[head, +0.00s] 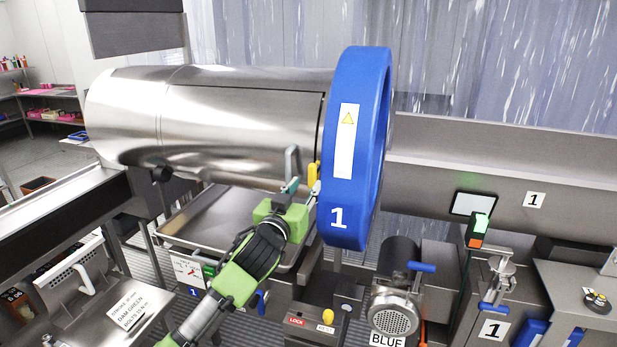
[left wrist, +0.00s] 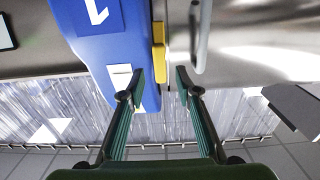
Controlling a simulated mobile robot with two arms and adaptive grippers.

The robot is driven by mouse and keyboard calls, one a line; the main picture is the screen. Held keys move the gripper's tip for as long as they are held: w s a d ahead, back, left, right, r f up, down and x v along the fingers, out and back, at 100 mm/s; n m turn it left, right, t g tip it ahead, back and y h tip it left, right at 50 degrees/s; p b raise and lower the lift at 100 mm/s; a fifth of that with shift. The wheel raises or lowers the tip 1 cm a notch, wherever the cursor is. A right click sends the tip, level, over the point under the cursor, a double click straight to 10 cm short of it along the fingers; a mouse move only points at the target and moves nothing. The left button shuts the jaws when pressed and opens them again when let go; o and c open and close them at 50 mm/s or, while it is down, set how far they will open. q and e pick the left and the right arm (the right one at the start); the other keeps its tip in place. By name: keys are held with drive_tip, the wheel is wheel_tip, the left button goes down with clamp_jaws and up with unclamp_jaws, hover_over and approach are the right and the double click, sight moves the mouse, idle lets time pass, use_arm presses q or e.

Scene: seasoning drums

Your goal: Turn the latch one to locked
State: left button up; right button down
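A yellow latch piece (head: 313,175) sits upright at the edge of the blue ring marked 1 (head: 345,215), on the steel drum (head: 230,125). In the left wrist view the yellow latch (left wrist: 158,38) lies beyond my fingertips, between the blue ring (left wrist: 100,50) and a steel handle (left wrist: 200,35). My left gripper (head: 303,190) is just below and beside the latch in the head view. My right gripper is not seen.
A steel handle (head: 292,162) stands close left of the latch. A steel tray (head: 205,222) lies under the drum. A motor (head: 397,285), a control box with a LOCK label (head: 297,321) and a post with a green-orange box (head: 479,230) stand lower right.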

sight(311, 178)
use_arm(q)
drive_tip(key=shift+p+x, duration=0.45)
drive_tip(key=shift+x, duration=1.35)
drive_tip(key=shift+c, duration=0.5)
clamp_jaws()
